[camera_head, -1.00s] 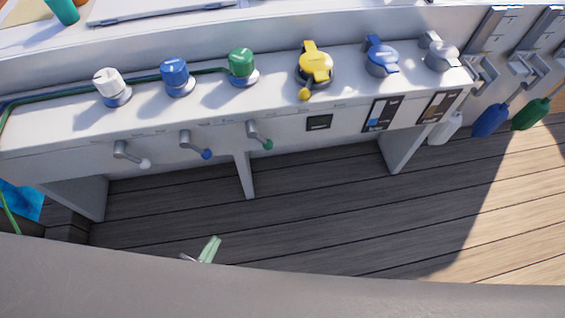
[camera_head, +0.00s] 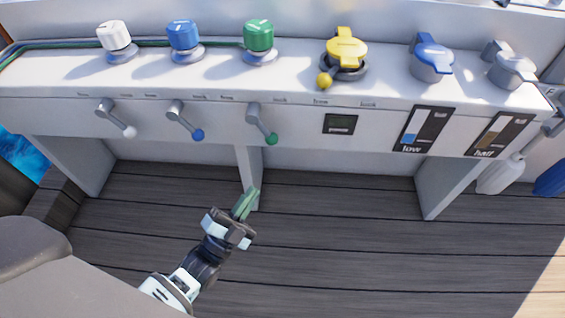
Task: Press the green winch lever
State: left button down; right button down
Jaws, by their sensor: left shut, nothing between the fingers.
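The green winch lever (camera_head: 262,124) is a grey metal arm with a green ball tip on the front face of the white console (camera_head: 75,115). It slants down and to the right, below the green-topped winch (camera_head: 259,36). My left gripper (camera_head: 246,203) is below the lever, in front of the console's middle support, with its pale green fingers pointing up. The fingers are shut, with nothing between them, and are apart from the lever. My right gripper is out of view.
Beside the green lever on the left are a blue-tipped lever (camera_head: 184,120) and a white-tipped lever (camera_head: 115,118). A small dark display (camera_head: 340,124) is to the right. Blue (camera_head: 183,35) and white (camera_head: 114,37) winches and a yellow rotary switch (camera_head: 346,48) stand on top. The plank floor (camera_head: 340,240) is clear.

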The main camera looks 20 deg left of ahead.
aim_at(265, 132)
pick_arm(q)
jog(key=shift+w+d+f, duration=0.1)
jog(key=shift+w+d, duration=0.05)
jog(key=shift+w, duration=0.2)
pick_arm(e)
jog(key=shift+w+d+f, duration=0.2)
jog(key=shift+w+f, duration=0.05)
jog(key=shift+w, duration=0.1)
